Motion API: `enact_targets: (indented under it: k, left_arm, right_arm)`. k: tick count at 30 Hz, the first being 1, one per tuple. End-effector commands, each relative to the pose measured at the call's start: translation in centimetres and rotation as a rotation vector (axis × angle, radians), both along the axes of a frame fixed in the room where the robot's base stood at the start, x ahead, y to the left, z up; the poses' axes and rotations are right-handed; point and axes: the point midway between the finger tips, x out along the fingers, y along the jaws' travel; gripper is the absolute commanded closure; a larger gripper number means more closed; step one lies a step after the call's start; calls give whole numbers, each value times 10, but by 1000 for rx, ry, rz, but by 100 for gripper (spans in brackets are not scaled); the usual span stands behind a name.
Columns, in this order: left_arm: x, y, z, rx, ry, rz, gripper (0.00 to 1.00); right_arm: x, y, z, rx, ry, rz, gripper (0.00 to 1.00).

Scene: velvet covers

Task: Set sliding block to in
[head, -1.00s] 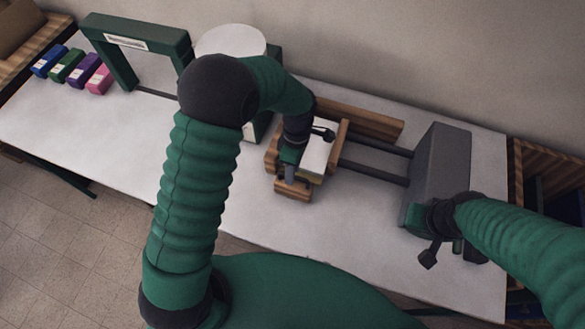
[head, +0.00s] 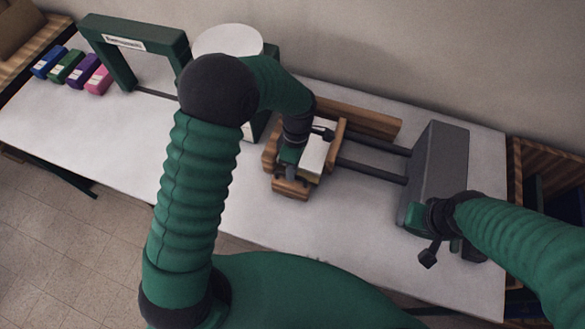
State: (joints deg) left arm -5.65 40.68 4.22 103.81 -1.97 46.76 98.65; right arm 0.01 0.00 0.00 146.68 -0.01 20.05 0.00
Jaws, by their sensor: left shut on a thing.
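A wooden sliding block (head: 290,190) sits at the front of a wooden frame in the middle of the table. A pale, white-topped piece (head: 314,152) stands between the frame's wooden sides, with an upright wooden jaw (head: 338,137) on its right. My left gripper (head: 291,173) reaches down from above at the left of the pale piece. It is shut at the wooden block; its fingertips are partly hidden.
Two dark rods (head: 372,162) run from the wooden frame to a large grey block (head: 438,170). A green arch (head: 135,45), several coloured blocks (head: 72,68) and a white-topped cylinder (head: 228,40) stand at the left and back. The table front is clear.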

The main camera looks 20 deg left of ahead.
Motion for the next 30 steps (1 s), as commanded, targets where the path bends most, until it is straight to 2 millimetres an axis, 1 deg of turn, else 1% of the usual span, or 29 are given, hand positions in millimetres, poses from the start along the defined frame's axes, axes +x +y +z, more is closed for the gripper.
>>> enact_targets:
  k: [26, 29, 30]
  left_arm:
    - [1, 1, 1, 1, -2, 2, 100]
    - [7, 1, 1, 1, -3, 2, 100]
    - [13, 0, 1, 0, -2, 2, 100]
  right_arm:
    - [0, 0, 0, 0, 0, 0, 59]
    - [0, 0, 1, 0, 0, 0, 59]
    - [0, 0, 2, 0, 0, 0, 59]
